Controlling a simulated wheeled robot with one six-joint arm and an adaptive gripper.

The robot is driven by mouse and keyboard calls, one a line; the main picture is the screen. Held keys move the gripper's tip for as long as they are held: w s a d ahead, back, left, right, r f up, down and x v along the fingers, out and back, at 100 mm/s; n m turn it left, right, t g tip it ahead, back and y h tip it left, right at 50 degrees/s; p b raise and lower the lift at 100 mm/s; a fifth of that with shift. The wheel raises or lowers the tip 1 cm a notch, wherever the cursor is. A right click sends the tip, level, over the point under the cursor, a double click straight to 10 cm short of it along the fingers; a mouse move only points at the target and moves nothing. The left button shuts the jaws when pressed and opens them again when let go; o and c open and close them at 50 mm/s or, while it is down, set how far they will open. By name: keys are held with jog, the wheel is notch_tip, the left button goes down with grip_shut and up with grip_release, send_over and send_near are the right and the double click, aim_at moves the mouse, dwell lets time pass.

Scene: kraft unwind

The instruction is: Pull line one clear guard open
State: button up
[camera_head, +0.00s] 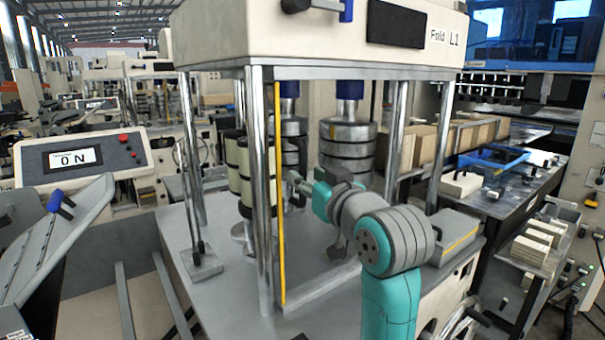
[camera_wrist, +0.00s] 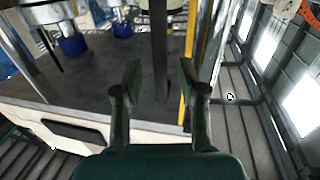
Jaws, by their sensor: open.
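The machine marked Fold L1 (camera_head: 340,40) stands ahead. A thin upright yellow strip (camera_head: 279,200) runs beside its front left chrome post; it looks like the edge of the clear guard, whose pane I cannot make out. In the wrist view the yellow strip (camera_wrist: 191,50) passes close by my right finger. My gripper (camera_head: 291,178) is at the machine's front, near the strip. Its fingers (camera_wrist: 160,68) are open, and a dark upright bar (camera_wrist: 160,40) shows between them. I cannot tell whether the bar is touched or lies behind the fingers.
Cream rolls (camera_head: 240,170) and stacked metal discs (camera_head: 347,148) sit inside the frame. A chrome post (camera_head: 263,180) stands by the strip. A force display (camera_head: 73,159) is at left. A blue tray (camera_head: 494,160) lies on the right bench. A grey box (camera_head: 452,235) sits at the machine's right corner.

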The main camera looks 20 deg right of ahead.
aim_at(304, 175)
jog(key=shift+w+a, duration=0.2)
jog(key=shift+w, duration=1.5)
grip_shut()
